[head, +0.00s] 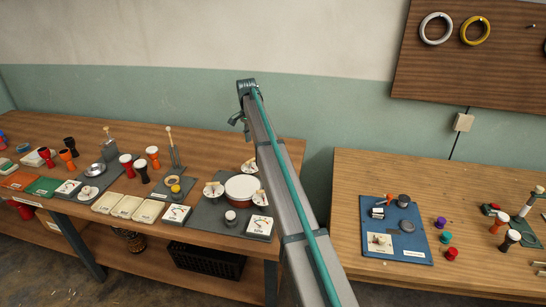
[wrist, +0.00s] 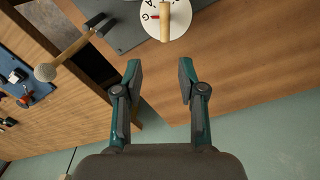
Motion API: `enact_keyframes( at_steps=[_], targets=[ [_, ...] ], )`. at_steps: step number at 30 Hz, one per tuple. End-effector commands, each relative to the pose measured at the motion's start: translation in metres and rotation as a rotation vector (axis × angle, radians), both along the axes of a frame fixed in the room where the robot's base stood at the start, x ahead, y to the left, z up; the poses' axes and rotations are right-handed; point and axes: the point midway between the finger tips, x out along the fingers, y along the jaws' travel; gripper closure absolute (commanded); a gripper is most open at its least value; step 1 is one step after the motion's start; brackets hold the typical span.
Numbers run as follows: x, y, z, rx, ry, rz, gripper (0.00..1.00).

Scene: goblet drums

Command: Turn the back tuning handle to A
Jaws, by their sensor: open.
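The drum (head: 242,187) has a white head and a red-brown body on a dark grey board. Several white lettered dials with pale wooden handles stand around it; the back dial (head: 249,167) is just behind the drum, beside my arm. In the wrist view, a white dial (wrist: 150,29) is at the top edge, with the letters G and A and a red mark. Its wooden tuning handle (wrist: 166,22) lies across it, roughly vertical in the picture. My gripper (wrist: 160,80) is open and empty, its fingers apart from the handle. The dial's upper part is cut off.
A rod with a pale round knob (wrist: 46,72) sticks up left of the dial in the wrist view. Small cups, trays and gauge cards (head: 260,225) crowd the bench. A second table (head: 460,180) with a blue mat (head: 395,235) stands right. The wall is close behind.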

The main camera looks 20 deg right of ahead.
Motion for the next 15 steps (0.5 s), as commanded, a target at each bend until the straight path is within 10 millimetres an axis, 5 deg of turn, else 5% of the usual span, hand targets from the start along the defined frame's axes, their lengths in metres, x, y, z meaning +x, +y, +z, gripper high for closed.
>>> enact_keyframes(
  at_steps=[3,15],
  targets=[
    [0.005,0.016,-0.006,0.013,-0.001,-0.009,0.60],
    [0.000,0.014,-0.060,0.013,0.000,-0.009,0.60]
  ],
)
